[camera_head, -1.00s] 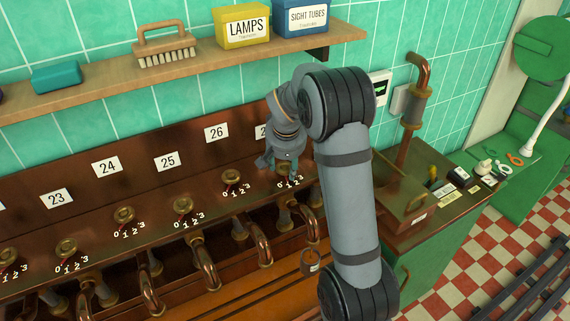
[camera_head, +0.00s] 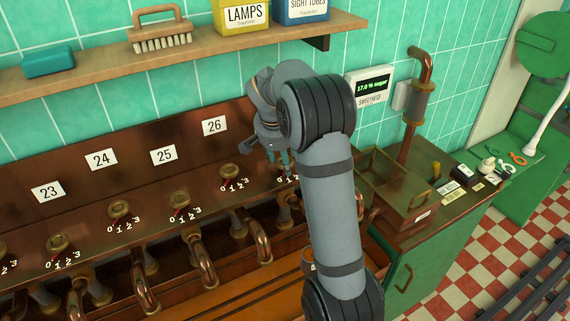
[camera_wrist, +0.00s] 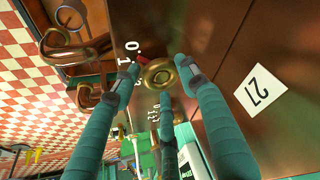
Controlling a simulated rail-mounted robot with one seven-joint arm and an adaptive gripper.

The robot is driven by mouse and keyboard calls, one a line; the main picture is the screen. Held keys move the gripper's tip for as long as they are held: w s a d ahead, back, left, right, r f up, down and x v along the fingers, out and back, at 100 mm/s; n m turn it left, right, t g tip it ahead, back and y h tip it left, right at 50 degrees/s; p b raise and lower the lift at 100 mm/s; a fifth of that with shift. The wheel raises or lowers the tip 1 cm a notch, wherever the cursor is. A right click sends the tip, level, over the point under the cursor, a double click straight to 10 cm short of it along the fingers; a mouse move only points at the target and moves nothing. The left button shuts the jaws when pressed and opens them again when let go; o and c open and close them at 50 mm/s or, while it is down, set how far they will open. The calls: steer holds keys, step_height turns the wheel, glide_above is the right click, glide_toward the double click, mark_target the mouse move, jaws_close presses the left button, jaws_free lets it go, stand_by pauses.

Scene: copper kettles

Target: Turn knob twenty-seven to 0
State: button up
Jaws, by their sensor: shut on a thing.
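Knob twenty-seven (camera_wrist: 160,73) is a round brass knob on the brown panel, beside the white plate marked 27 (camera_wrist: 261,92) in the wrist view. Its red pointer (camera_wrist: 139,58) points toward the 0 and 1 marks, seemingly between them. My gripper (camera_wrist: 157,76) has its teal fingers around the knob, shut on it. The 2 and 3 marks are partly hidden by a finger. In the head view my gripper (camera_head: 279,164) is over the right end of the panel, and my arm hides the knob and its plate.
Knob 26 (camera_head: 229,171) and other numbered knobs run leftward, with copper pipes below. A shelf (camera_head: 110,68) with a brush (camera_head: 160,35) and boxes hangs above. An open copper box (camera_head: 395,185) stands right of my arm.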

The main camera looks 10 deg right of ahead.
steer(key=shift+w+a+r+m+h+b, duration=0.1)
steer(key=shift+m+h+b, duration=0.1)
steer(key=shift+m, duration=0.35)
steer(key=shift+w+a+m+h+b, duration=0.1)
steer(key=shift+m+b, duration=0.1)
steer(key=shift+m, duration=0.35)
steer(key=o, duration=0.9)
steer(key=shift+o, duration=0.7)
steer(key=shift+g, duration=0.3)
steer(key=shift+o, duration=0.3)
steer(key=shift+s, duration=0.1)
steer(key=v, duration=1.2)
